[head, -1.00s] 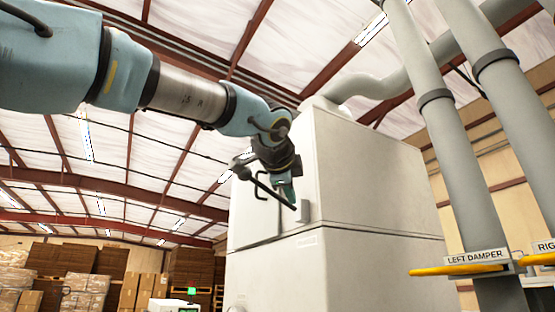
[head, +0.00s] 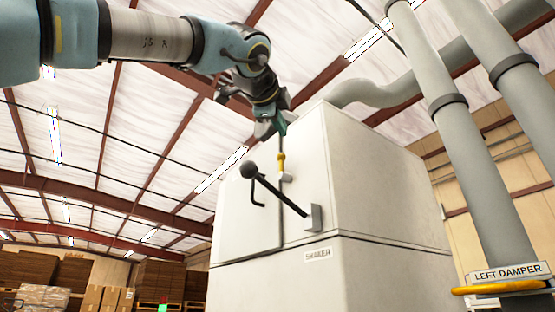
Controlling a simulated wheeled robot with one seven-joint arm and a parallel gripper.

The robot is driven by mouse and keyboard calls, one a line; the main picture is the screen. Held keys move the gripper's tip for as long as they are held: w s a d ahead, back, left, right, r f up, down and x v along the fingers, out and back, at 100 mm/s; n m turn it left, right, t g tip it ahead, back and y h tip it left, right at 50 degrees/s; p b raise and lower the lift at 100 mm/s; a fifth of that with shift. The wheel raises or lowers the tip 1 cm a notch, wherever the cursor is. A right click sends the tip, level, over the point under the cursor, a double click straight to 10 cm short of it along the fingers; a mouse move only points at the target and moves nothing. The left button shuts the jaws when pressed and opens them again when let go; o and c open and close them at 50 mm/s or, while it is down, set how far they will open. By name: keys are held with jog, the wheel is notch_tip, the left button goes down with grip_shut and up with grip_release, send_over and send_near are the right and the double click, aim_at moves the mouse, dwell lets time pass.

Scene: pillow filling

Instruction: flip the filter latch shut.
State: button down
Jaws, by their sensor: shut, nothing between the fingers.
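The filter latch (head: 281,163) is a small yellow piece near the top of the white cabinet's front, above a small pale block at the door's right edge. It looks upright. My gripper (head: 276,124) is shut and empty, just above the latch, at the cabinet's top front edge. A gap shows between them in the picture, but I cannot tell their distance in depth. The latch's fine shape is too small to make out. The white cabinet (head: 375,185) has a closed-looking door (head: 236,220) on its front.
A black lever with a ball knob (head: 248,170) sticks out across the cabinet's front, below the latch, above a SHAKER label (head: 317,254). A dark door handle (head: 258,192) is beside it. Grey ducts (head: 462,130) and a yellow LEFT DAMPER handle (head: 500,287) stand at right.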

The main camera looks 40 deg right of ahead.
aim_at(281, 165)
jog(key=w+a+p+x, duration=0.1)
jog(key=w+p+x, duration=0.1)
jog(key=p+x, duration=0.7)
jog(key=x, duration=0.3)
jog(key=shift+w, duration=0.4)
jog(key=shift+r, duration=0.15)
jog(key=shift+s, duration=0.1)
